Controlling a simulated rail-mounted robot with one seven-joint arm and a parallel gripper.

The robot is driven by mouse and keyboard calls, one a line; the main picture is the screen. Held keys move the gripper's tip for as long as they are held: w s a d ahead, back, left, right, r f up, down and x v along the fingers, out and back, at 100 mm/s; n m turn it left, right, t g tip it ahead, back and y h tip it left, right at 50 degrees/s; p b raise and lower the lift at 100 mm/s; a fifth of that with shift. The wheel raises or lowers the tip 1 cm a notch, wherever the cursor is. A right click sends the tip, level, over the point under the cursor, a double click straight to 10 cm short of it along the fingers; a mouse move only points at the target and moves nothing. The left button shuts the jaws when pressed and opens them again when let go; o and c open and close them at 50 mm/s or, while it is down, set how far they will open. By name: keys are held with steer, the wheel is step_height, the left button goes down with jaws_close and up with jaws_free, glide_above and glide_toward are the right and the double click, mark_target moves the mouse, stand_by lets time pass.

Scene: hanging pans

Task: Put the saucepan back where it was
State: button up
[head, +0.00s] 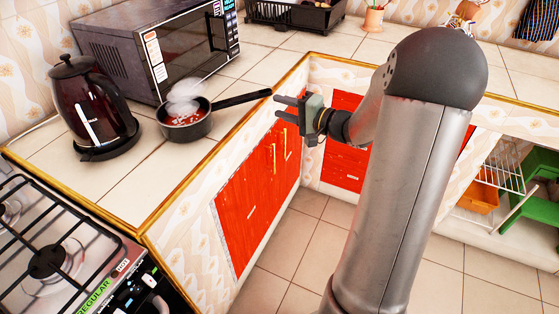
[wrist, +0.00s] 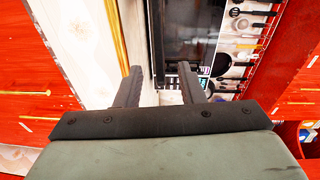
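The dark saucepan (head: 187,122) stands on the tiled counter between the kettle and the microwave. It holds something reddish, and white steam rises over it. Its long black handle (head: 240,100) points right, to the counter's front edge. My gripper (head: 279,106) is beside the handle's end in the head view, fingers pointing left and apart. I cannot tell the exact gap between them and the handle. In the wrist view my gripper (wrist: 159,70) shows two spread fingers with nothing held between them. The saucepan is not identifiable there.
A dark red kettle (head: 93,105) stands left of the saucepan, and a microwave (head: 160,50) behind it. A gas hob (head: 50,255) is at lower left. Red cabinet doors (head: 255,200) lie below the counter. Hanging utensils (wrist: 240,45) show in the wrist view. Floor is clear.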

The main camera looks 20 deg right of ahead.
steer(key=s+a+f+n+g+h, duration=0.2)
steer(key=s+a+n+g+h, duration=0.1)
steer(key=s, duration=0.7)
steer(key=s+a+f+n+g+h, duration=0.3)
steer(key=s+a+n+g, duration=0.1)
steer(key=s, duration=0.6)
steer(key=s+a+f+n+g+h, duration=0.3)
steer(key=s+a+g, duration=0.3)
steer(key=s, duration=0.4)
steer(key=shift+n+g+h, duration=0.3)
steer(key=shift+g+h, duration=0.1)
steer(key=shift+g, duration=0.4)
